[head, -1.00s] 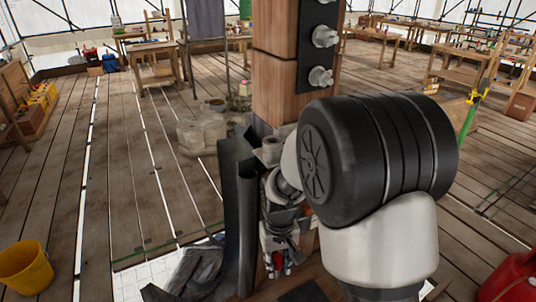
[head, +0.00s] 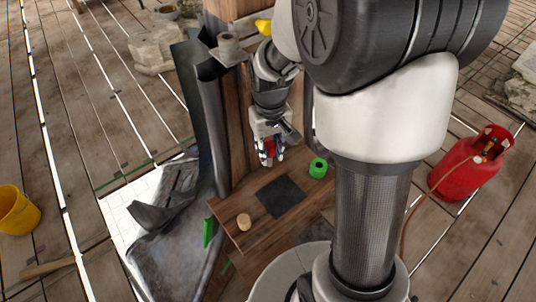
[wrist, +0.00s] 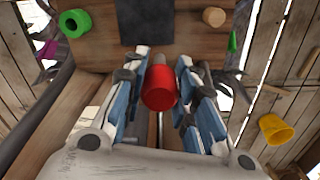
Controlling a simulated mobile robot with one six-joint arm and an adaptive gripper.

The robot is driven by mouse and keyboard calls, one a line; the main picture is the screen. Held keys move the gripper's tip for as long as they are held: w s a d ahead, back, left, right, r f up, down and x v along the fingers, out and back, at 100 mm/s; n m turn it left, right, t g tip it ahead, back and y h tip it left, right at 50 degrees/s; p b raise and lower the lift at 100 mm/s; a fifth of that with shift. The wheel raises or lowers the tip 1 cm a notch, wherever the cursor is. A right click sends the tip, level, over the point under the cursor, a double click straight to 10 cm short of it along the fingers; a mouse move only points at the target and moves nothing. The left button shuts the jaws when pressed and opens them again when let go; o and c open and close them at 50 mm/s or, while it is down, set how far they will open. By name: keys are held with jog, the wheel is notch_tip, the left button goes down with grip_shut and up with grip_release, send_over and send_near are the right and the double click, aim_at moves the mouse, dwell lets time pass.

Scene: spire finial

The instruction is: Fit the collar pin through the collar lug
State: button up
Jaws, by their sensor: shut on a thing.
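My gripper (head: 269,160) points down in front of the wooden post, above the small wooden table. It is shut on a red pin-like piece (wrist: 160,88), taken to be the collar pin. In the head view the red piece (head: 270,147) shows only partly between the fingers. A grey bracket with a round ring-like part (head: 228,44) juts from the post, up and left of my gripper; I cannot tell whether it is the collar lug.
The table (head: 258,232) carries a dark square mat (head: 279,196), a green roll (head: 318,167) and a wooden cylinder (head: 243,221). Dark sheet metal (head: 203,120) stands left of the post. A red gas bottle (head: 470,165) and yellow bucket (head: 17,210) stand on the floor.

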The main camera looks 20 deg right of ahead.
jog(key=shift+s+d+f, duration=0.1)
jog(key=shift+s+d, duration=0.25)
notch_tip(320, 180, down, 19)
jog(key=b, duration=0.6)
jog(key=shift+w, duration=0.1)
jog(key=shift+f+b, duration=0.15)
jog(key=shift+b, duration=0.15)
jog(key=o, duration=1.1)
jog(key=shift+c, duration=0.2)
